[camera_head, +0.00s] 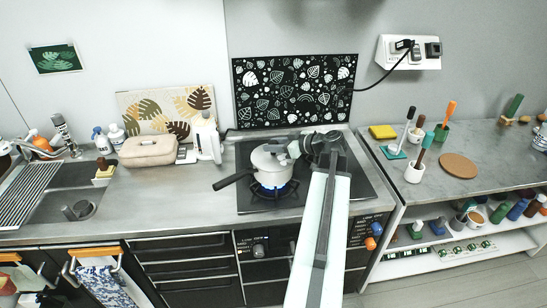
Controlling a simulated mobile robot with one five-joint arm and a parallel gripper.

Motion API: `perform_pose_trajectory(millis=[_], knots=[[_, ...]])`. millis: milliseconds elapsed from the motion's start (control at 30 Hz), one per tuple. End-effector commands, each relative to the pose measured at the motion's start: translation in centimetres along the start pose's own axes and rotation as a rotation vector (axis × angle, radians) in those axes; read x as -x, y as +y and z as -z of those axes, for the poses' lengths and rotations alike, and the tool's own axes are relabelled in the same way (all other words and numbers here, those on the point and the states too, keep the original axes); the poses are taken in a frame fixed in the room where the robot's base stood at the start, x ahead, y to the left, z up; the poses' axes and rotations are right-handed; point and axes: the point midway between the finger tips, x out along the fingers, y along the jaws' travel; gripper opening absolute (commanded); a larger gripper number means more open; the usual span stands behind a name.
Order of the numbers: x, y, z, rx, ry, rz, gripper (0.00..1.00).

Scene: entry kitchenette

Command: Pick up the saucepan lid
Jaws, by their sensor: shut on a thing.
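A light-coloured saucepan (272,179) with a long dark handle pointing left stands on the hob over a lit blue flame. Its pale lid (266,158) shows at the top of the pan; I cannot tell whether it is seated or slightly raised. My gripper (290,149) is at the right side of the lid, shut on it. The fingertips are small in view and the exact grip point is partly hidden. My arm comes in from the bottom and covers the right part of the hob.
The dark hob (254,204) has a patterned black splash panel (295,90) behind it. A beige case (149,151) and a white upright item (208,138) stand left. The right counter holds a yellow sponge (383,132), brushes in holders and a round cork mat (458,165).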

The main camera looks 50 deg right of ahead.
Motion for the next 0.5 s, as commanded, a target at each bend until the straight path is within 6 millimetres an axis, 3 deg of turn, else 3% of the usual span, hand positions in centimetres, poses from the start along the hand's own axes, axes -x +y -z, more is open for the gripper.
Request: perform_pose_trajectory(millis=[267,500], knots=[[0.1,0.0,0.2,0.000,0.001,-0.001,0.00],[1.0,0.1,2.2,-0.001,0.001,-0.001,0.00]])
